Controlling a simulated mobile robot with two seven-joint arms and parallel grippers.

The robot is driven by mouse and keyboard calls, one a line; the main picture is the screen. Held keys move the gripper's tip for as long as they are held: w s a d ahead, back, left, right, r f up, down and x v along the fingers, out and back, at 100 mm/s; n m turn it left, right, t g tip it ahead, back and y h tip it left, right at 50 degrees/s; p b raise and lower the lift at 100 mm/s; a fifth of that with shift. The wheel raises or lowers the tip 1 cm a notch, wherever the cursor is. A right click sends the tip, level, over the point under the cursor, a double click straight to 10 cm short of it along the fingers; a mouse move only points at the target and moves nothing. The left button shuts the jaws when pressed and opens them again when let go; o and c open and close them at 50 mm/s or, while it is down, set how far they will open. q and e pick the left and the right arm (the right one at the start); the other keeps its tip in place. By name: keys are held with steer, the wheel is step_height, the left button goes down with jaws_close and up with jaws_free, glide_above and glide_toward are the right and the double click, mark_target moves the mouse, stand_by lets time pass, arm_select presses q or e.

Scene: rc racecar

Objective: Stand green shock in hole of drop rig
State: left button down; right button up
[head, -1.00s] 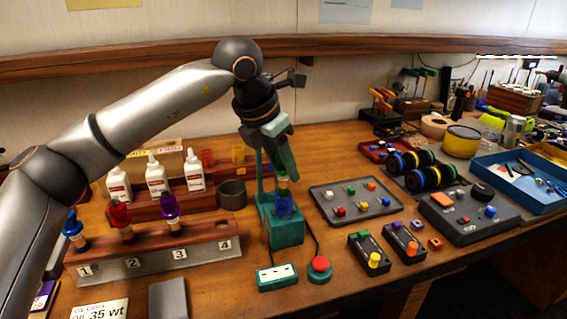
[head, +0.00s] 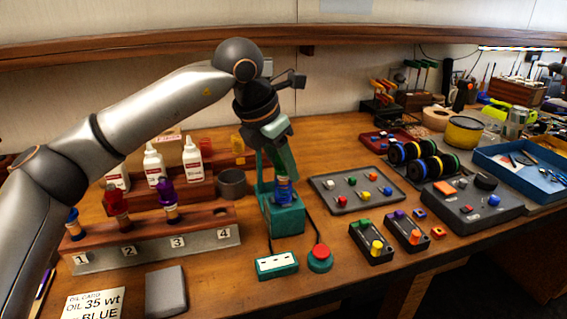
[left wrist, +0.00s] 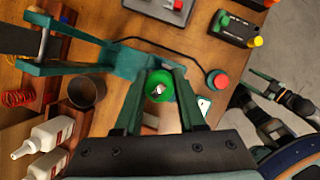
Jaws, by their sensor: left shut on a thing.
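The green shock shows in the left wrist view as a round green cap (left wrist: 158,87) with a pale body below it, between the fingers of my left gripper (left wrist: 160,90). My left gripper (head: 283,172) is shut on it above the teal drop rig (head: 284,222). In the head view the fingers hide most of the shock. A blue part (head: 284,190) shows just below the fingertips, over the rig's block. I cannot tell whether the shock's lower end is inside the hole. My right gripper (left wrist: 258,92) shows at the right of the left wrist view, its fingers apart.
A numbered wooden rack (head: 150,238) at left holds blue, red and purple shocks; place 4 is empty. White bottles (head: 193,160) and a dark cup (head: 232,183) stand behind. A red button (head: 320,252) and a grey tray (head: 325,197) lie right of the rig.

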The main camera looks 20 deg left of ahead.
arm_select(q)
steer(key=shift+f+b, duration=0.7)
steer(key=shift+f, duration=0.4)
arm_select(e)
steer(key=shift+f, duration=0.85)
arm_select(q)
steer(key=shift+c, duration=2.1)
jaws_free()
steer(key=p+v, duration=0.1)
steer(key=v, duration=1.1)
steer(key=shift+r, duration=0.25)
arm_select(e)
steer(key=r, duration=0.1)
steer(key=a+r, duration=0.1)
steer(key=r, duration=0.1)
steer(key=shift+w+a, duration=0.3)
steer(key=shift+w, duration=0.05)
arm_select(q)
steer(key=shift+s+a, duration=0.1)
